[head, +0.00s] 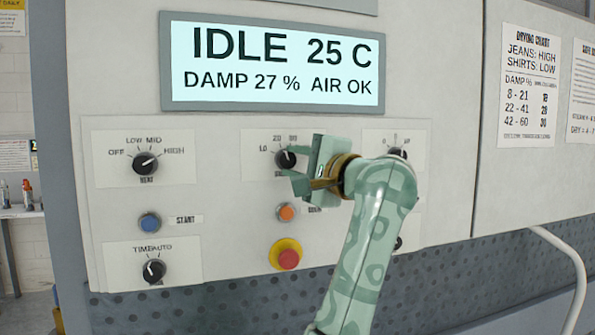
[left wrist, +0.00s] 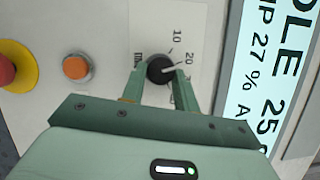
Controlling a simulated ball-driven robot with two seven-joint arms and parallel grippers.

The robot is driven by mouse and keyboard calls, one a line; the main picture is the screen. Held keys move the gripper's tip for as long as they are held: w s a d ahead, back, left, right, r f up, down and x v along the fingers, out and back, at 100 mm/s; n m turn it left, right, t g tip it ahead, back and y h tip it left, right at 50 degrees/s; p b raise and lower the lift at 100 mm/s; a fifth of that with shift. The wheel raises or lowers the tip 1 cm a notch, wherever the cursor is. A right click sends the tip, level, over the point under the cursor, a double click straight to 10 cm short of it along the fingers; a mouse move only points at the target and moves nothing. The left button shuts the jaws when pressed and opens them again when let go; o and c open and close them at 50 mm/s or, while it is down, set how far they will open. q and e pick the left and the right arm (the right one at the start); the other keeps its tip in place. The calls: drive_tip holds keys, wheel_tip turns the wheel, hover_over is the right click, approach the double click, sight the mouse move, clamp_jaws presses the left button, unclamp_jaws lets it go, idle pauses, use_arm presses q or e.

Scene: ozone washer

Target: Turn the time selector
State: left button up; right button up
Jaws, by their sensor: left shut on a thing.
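The time selector is a black round knob (head: 284,158) on a white plate in the middle of the panel, with 10, 20 and 30 marks around it. In the left wrist view the knob (left wrist: 160,69) sits between the two green fingers, and its white pointer line points roughly toward the 20 mark. My left gripper (head: 299,168) comes from the right and is shut on the knob; the gripper also shows in the left wrist view (left wrist: 160,78). It partly hides the plate and the label under the knob. My right gripper is not in view.
A heat knob (head: 146,162) and blue start button (head: 150,222) are at left, above a TIME/AUTO knob (head: 153,270). An orange button (head: 286,212) and red emergency button (head: 288,258) lie below the gripper. The display (head: 275,65) reads IDLE 25 C.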

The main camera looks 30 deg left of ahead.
use_arm(q)
drive_tip(key=shift+f+n, duration=0.1)
drive_tip(key=shift+n, duration=0.2)
drive_tip(key=o, duration=1)
drive_tip(key=v, duration=1.6)
drive_tip(key=shift+s+d, duration=0.1)
drive_tip(key=shift+d, duration=0.1)
